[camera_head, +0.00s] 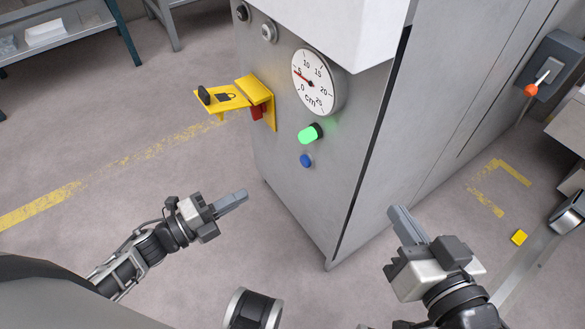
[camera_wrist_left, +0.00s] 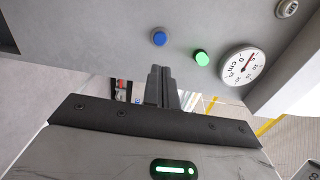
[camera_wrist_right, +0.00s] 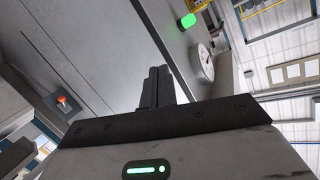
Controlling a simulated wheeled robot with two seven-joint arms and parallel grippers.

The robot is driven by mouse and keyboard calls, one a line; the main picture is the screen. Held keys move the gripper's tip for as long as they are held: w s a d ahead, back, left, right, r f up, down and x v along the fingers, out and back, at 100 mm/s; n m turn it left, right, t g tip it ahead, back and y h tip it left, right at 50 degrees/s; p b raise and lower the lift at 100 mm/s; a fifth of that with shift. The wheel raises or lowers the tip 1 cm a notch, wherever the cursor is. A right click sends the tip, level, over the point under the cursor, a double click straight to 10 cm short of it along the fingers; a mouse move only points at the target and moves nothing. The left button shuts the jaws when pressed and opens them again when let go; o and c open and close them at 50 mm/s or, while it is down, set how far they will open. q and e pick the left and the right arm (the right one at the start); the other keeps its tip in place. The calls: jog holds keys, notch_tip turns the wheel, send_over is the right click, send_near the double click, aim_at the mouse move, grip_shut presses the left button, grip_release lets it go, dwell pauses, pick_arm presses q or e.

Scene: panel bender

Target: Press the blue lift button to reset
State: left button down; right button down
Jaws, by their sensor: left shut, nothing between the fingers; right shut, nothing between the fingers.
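The blue button (camera_head: 306,160) is on the grey machine panel, below the lit green button (camera_head: 310,134). In the left wrist view the blue button (camera_wrist_left: 159,39) is above and slightly left of my fingertips, with the green button (camera_wrist_left: 202,58) to its right. My left gripper (camera_head: 243,194) is shut and empty, left of and lower than the blue button in the head view, and apart from the panel. My right gripper (camera_head: 393,210) is shut and empty, right of the panel's corner edge. The blue button is not visible in the right wrist view.
A round dial gauge (camera_head: 319,80) sits above the buttons. A yellow bracket (camera_head: 256,99) juts from the panel's left side. A box with an orange-red lever (camera_head: 545,75) is at the far right. A shelf (camera_head: 60,40) stands at the back left. Open floor lies left of the machine.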

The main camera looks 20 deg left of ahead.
aim_at(303, 163)
pick_arm(q)
jog(key=shift+d, duration=0.1)
jog(key=b+x, duration=0.3)
jog(key=x, duration=0.9)
jog(key=shift+w+d, duration=0.2)
jog(key=shift+w, duration=0.1)
jog(key=shift+w+d, duration=0.4)
jog(key=shift+w, duration=0.05)
pick_arm(e)
jog(key=shift+w+a+r+m+t+y, duration=0.2)
jog(key=shift+a+r+m+t+y, duration=0.25)
jog(key=shift+r+y, duration=0.25)
